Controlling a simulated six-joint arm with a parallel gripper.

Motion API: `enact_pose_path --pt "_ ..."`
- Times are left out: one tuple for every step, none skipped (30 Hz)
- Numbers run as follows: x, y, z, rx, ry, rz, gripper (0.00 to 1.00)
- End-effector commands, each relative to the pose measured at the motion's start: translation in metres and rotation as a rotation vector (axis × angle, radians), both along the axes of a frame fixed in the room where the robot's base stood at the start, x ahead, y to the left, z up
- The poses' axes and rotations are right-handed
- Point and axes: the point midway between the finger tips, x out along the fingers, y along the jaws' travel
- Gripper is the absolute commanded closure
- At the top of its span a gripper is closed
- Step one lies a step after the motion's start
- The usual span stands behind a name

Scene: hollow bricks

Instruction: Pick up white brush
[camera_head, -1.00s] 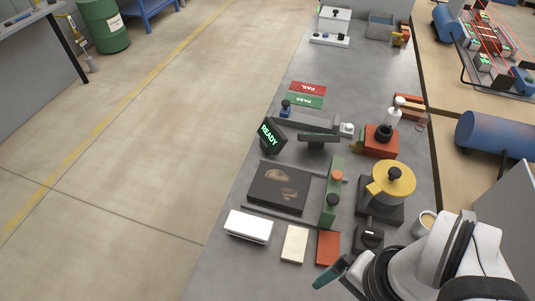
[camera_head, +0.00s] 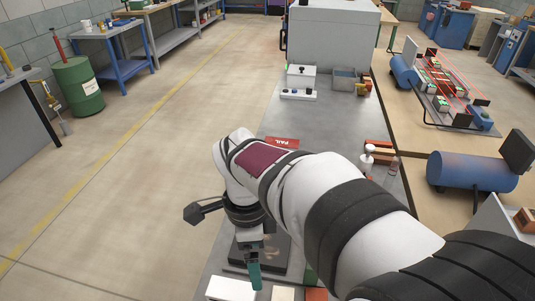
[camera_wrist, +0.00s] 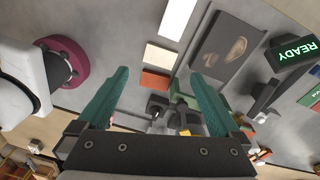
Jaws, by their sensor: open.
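A white block-like thing, which I take for the white brush (camera_head: 228,289), lies at the bottom edge of the head view, partly cut off. In the wrist view the white brush (camera_wrist: 177,18) is at the top edge, also cut off; I cannot make out bristles. My gripper (camera_head: 254,278) is above the bench, to the right of the brush in the head view, with teal fingers pointing down. In the wrist view my gripper (camera_wrist: 160,75) has its two fingers wide apart with nothing between them. The brush lies beyond the fingertips, untouched.
A cream block (camera_wrist: 160,56) and an orange block (camera_wrist: 155,80) lie beside the brush. A dark plate with brown marks (camera_wrist: 228,46) is near them. A READY display (camera_wrist: 292,52) stands to the right. My arm hides much of the bench in the head view.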

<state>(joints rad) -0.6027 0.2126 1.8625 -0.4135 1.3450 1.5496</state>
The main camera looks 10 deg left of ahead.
Motion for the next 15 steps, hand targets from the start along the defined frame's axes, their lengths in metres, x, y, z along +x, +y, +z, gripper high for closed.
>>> enact_pose_path --pt "0.005 0.029 -0.012 -0.025 -0.014 -0.066 0.00" --pt "0.008 0.043 -0.018 -0.037 -0.027 -0.114 0.00" --pt "0.010 0.058 -0.024 -0.047 -0.041 -0.166 0.00" --pt "0.011 0.067 -0.028 -0.052 -0.050 -0.195 0.00" --pt "0.011 0.073 -0.031 -0.056 -0.056 -0.219 0.00" --pt "0.011 0.078 -0.036 -0.060 -0.063 -0.239 0.00" --pt "0.011 0.079 -0.040 -0.062 -0.066 -0.249 0.00" --pt "0.011 0.079 -0.046 -0.062 -0.066 -0.254 0.00" --pt "0.011 0.077 -0.056 -0.065 -0.064 -0.257 0.00" --pt "0.011 0.076 -0.064 -0.065 -0.064 -0.257 0.00" --pt "0.011 0.075 -0.074 -0.065 -0.064 -0.257 0.00" --pt "0.010 0.073 -0.086 -0.064 -0.064 -0.256 0.00" --pt "0.010 0.072 -0.095 -0.064 -0.064 -0.256 0.00" --pt "0.010 0.071 -0.103 -0.064 -0.064 -0.256 0.00" --pt "0.010 0.070 -0.113 -0.063 -0.063 -0.256 0.00"
